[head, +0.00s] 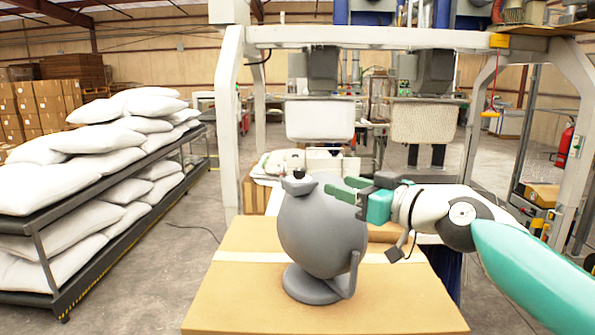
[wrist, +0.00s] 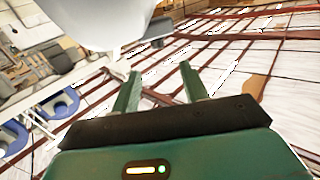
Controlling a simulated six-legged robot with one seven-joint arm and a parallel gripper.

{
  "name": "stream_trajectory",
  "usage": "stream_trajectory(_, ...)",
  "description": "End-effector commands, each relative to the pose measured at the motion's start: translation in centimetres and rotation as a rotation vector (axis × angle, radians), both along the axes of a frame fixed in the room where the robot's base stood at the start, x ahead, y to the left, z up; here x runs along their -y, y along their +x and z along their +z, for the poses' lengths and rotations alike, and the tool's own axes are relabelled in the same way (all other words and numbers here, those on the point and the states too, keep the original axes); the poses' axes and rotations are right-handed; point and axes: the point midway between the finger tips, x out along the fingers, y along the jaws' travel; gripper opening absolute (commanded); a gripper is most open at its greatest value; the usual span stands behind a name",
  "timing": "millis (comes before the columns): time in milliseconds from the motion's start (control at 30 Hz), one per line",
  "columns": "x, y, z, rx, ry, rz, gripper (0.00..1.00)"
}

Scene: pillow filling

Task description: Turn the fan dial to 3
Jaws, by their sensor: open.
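The grey fan (head: 320,235) stands on its round base on a cardboard box in the middle of the head view. A small dark knob that looks like the dial (head: 299,173) sits on top of the fan; its setting is too small to read. My gripper (head: 337,187) reaches in from the right, with its green fingers beside the fan's upper right. In the wrist view my gripper (wrist: 158,80) is open with nothing between the fingers. The fan's pale body (wrist: 100,18) fills the top left there, with a dark grey part (wrist: 158,29) at its edge.
The cardboard box (head: 230,308) has free room around the fan base. A rack (head: 130,227) of white pillows stands at the left. A white machine frame (head: 229,110) with hanging pads rises behind the fan.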

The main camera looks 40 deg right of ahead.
Motion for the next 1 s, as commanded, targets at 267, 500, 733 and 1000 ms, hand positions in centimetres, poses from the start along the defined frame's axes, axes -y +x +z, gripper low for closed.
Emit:
stream_trajectory(267, -0.1, 2.5, 0.0, 0.003, -0.001, -0.003, 0.44)
stream_trajectory(500, -0.9, 7.3, 0.0, 0.003, -0.001, -0.003, 0.44)
stream_trajectory(733, -1.5, 11.6, 0.0, 0.003, 0.0, -0.003, 0.44)
stream_trajectory(1000, -1.7, 13.7, 0.0, 0.004, 0.001, -0.006, 0.44)
